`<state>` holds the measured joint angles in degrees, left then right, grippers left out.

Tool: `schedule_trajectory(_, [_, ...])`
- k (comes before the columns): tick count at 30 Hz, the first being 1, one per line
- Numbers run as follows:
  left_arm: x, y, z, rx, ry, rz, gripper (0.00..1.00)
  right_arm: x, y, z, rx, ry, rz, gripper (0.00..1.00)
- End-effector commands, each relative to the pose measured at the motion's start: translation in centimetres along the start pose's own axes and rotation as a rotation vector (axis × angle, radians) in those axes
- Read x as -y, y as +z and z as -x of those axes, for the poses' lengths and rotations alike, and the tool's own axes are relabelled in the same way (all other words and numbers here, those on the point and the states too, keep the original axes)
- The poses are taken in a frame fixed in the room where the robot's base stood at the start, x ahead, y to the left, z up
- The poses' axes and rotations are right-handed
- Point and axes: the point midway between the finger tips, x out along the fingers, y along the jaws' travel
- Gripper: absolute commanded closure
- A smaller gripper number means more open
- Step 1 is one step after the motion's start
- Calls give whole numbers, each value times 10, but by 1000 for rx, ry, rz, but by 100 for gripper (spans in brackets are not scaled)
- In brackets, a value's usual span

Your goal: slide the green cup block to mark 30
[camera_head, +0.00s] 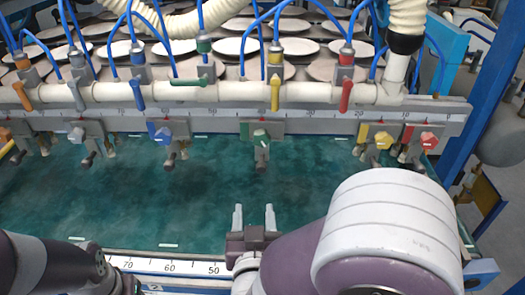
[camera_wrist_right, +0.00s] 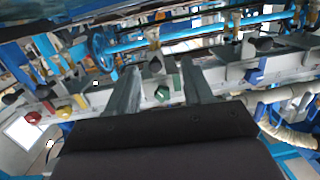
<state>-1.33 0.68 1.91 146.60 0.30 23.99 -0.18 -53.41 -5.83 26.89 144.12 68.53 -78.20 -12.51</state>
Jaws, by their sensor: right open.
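The green cup block (camera_head: 262,134) hangs on the far rail with its dark cup pointing down. It sits between marks 50 and 30, left of mark 30 (camera_head: 309,115) in the head view. My right gripper (camera_head: 255,217) is open and empty, in front of and below the block, with a clear gap between them. In the right wrist view the block's green knob (camera_wrist_right: 163,93) shows between my two open fingers (camera_wrist_right: 160,80), beyond their tips. The left arm comes in at the lower left of the head view; its fingers do not show.
A blue block (camera_head: 163,134) stands left of the green one, and a yellow block (camera_head: 381,140) and a red block (camera_head: 427,140) stand to the right. The rail between green and yellow looks free.

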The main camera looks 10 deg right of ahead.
Motion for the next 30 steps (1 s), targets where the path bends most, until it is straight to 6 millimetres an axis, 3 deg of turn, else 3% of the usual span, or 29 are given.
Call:
schedule_trajectory(3, [0,0,0,1,0,0,37,-11,-20,0,-95,53,14,49])
schedule_trajectory(7, [0,1,0,1,0,0,37,-13,-25,-15,-109,61,21,49])
schedule_trajectory(15, [0,1,-2,1,0,0,37,-16,-32,-83,-109,60,20,49])
schedule_trajectory(21, [0,1,-2,1,0,0,37,-17,-36,-115,-107,55,20,49])
schedule_trajectory(30, [0,1,-2,1,0,0,37,-17,-37,-125,-107,53,21,49])
